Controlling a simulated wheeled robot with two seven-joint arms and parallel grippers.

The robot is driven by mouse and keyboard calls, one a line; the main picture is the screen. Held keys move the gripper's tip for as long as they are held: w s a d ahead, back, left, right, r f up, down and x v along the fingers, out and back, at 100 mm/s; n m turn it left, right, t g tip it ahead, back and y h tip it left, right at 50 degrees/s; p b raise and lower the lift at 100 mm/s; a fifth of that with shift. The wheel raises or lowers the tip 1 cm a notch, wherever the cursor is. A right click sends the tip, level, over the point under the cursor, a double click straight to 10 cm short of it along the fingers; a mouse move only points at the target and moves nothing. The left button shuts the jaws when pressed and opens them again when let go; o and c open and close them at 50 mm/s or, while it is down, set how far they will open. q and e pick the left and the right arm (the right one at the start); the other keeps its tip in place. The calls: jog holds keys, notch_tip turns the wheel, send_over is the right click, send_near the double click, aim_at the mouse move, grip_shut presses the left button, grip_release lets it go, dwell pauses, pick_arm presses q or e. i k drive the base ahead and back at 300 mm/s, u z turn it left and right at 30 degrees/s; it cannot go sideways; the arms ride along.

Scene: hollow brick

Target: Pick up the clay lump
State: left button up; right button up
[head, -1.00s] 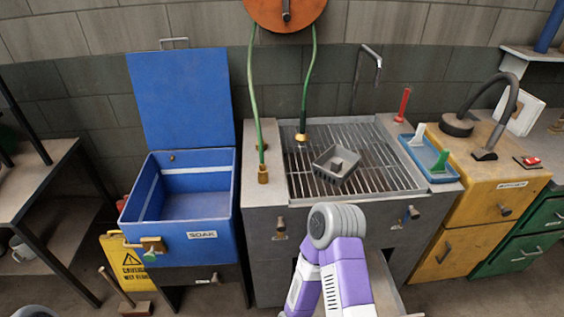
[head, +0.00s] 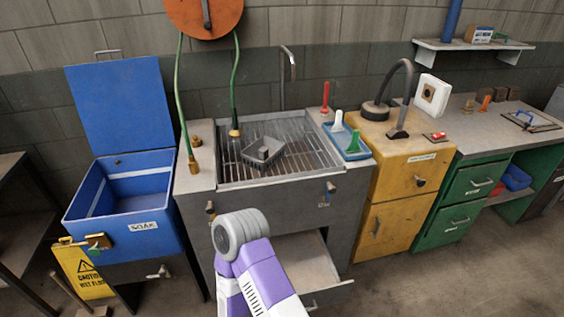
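I cannot pick out a clay lump with certainty. Small brown blocks (head: 500,94) sit at the back of the grey bench on the right, too small to tell what they are made of. A grey angular hollow piece (head: 263,153) lies on the slatted sink grate. One of my purple and white arm links rises at the bottom centre, in front of the sink cabinet. Neither of my grippers is in view.
An open blue soak bin (head: 130,196) stands left of the sink (head: 310,160). A yellow cabinet (head: 398,188) with a black hose and a green-drawer bench (head: 470,195) stand to the right. A pull-out below the sink is open. Floor at lower right is clear.

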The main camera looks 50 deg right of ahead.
aim_at(263, 153)
jog(key=z, duration=1.05)
jog(key=i, duration=0.2)
jog(key=u, duration=0.2)
